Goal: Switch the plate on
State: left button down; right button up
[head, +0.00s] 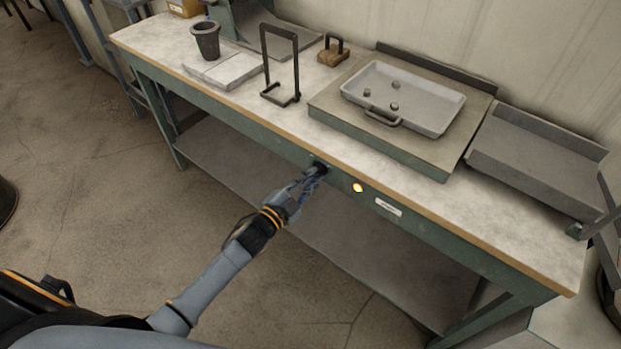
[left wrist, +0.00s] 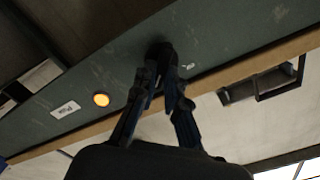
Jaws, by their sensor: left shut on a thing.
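A dark knob (head: 319,167) sits on the green front rail of the workbench. My left gripper (head: 316,172) is shut on it; the fingers hide part of the knob. In the left wrist view the knob (left wrist: 161,52) is between the fingertips of my left gripper (left wrist: 161,78). A round indicator lamp (head: 358,187) to the right of the knob glows yellow-orange; the lamp also glows in the left wrist view (left wrist: 101,99). A plate (head: 330,108) on the bench top carries a pale tray (head: 440,118) with several small dark lumps in it. My right gripper is not in view.
A white label (head: 388,207) is on the rail right of the lamp. On the bench top are a dark crucible (head: 206,42) on pale slabs, a wire stand (head: 280,95), a small handled block (head: 333,54) and a grey sloped tray (head: 535,160). Floor in front is open.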

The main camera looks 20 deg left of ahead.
pick_arm(q)
jog(key=c, duration=1.4)
grip_release()
jog(key=v, duration=1.2)
